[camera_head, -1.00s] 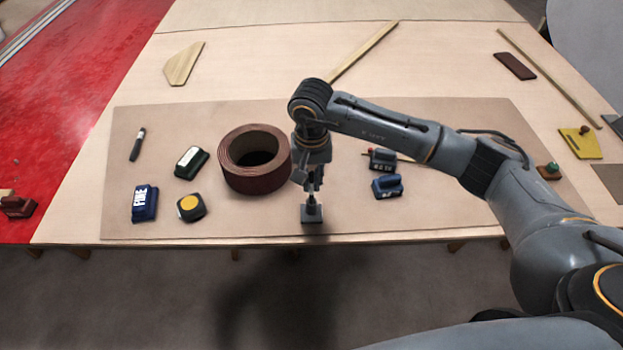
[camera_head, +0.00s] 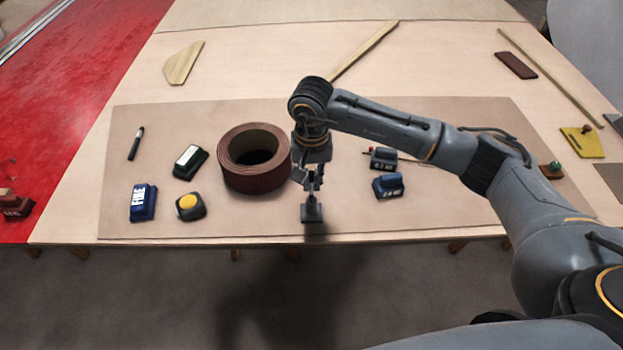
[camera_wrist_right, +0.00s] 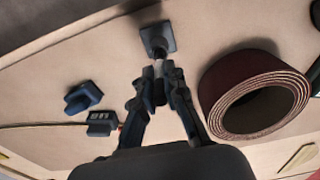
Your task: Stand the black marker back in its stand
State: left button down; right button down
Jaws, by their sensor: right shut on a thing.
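My right gripper (camera_head: 313,184) points down just above a small dark stand with a square base (camera_head: 313,214), near the table's front edge. It is shut on a slim dark upright thing, which I take to be the black marker (camera_wrist_right: 159,90); the fingers hide most of it. In the wrist view, a pale bit shows between the fingertips (camera_wrist_right: 158,72) and the stand (camera_wrist_right: 157,38). I cannot tell whether the held thing's lower end is inside the stand. Another dark, pen-like thing (camera_head: 136,143) lies at the mat's left. My left gripper is not in view.
A dark red roll (camera_head: 233,182) stands close left of the gripper. A blue FIRE block (camera_head: 143,203), a yellow-topped block (camera_head: 190,206) and a white-topped block (camera_head: 190,161) lie farther left. Two dark blocks (camera_head: 388,186) (camera_head: 384,158) lie to the right. The brown mat's (camera_head: 240,224) front strip is mostly clear.

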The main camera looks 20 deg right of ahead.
jog(key=c, duration=1.3)
grip_release()
notch_tip(320, 180, up, 12)
jog(key=shift+s, duration=0.1)
